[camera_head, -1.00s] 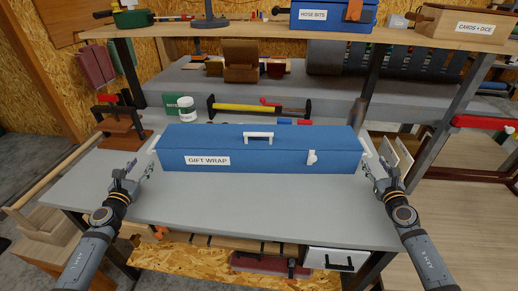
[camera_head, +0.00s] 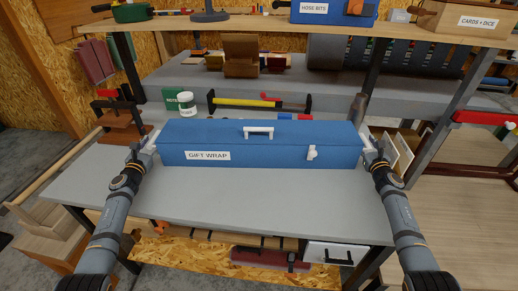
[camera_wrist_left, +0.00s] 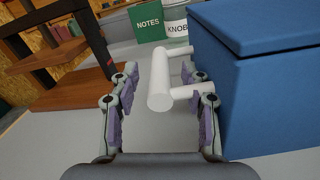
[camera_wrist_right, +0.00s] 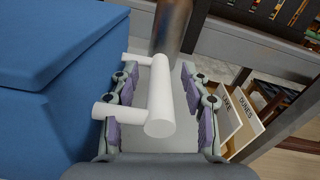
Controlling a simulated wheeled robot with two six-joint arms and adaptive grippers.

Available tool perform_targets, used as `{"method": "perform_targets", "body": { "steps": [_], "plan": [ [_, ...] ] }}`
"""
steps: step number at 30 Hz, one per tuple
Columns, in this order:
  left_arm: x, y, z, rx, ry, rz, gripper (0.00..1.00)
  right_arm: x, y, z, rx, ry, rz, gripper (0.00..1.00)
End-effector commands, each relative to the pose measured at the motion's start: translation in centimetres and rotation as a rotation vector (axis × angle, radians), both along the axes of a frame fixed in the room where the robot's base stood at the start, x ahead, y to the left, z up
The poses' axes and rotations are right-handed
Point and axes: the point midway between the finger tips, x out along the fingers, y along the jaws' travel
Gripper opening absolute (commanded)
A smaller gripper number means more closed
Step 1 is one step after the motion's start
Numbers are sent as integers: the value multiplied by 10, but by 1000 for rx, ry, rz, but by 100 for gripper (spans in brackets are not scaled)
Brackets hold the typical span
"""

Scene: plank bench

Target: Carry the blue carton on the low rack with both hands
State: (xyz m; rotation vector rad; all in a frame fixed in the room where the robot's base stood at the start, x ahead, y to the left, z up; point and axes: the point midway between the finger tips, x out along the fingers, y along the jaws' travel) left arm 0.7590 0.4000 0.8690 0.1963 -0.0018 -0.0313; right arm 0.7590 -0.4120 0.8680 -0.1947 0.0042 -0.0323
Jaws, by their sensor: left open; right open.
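The blue carton (camera_head: 290,153), labelled GIFT WRAP, sits on the grey rack surface (camera_head: 250,195). It has a white top handle, a white front latch and a white bar handle on each end. My left gripper (camera_head: 148,150) is at the left end; in the left wrist view its open fingers (camera_wrist_left: 160,105) stand either side of the left bar handle (camera_wrist_left: 163,82). My right gripper (camera_head: 372,152) is at the right end; in the right wrist view its open fingers (camera_wrist_right: 158,110) stand either side of the right bar handle (camera_wrist_right: 160,100). Neither is closed on its handle.
Behind the carton are a white tub (camera_head: 186,103), a green notes box and a yellow-handled tool (camera_head: 245,104). White labelled panels (camera_head: 398,155) stand right of my right gripper. A wooden stand (camera_head: 122,120) is at the left. The surface in front is clear.

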Motion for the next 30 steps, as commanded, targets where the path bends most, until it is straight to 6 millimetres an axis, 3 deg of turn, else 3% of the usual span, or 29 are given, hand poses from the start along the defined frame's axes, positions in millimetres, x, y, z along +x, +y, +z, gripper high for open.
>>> {"method": "perform_targets", "body": {
  "steps": [10,21,30],
  "plan": [
    [3,0,0,0,-1,-1,47,3,0,0,-2,0,1,47],
    [3,0,0,0,-1,0,0,3,0,0,-2,0,1,0],
    [3,0,0,0,-1,-1,0,3,0,0,-2,0,1,0]
  ]
}}
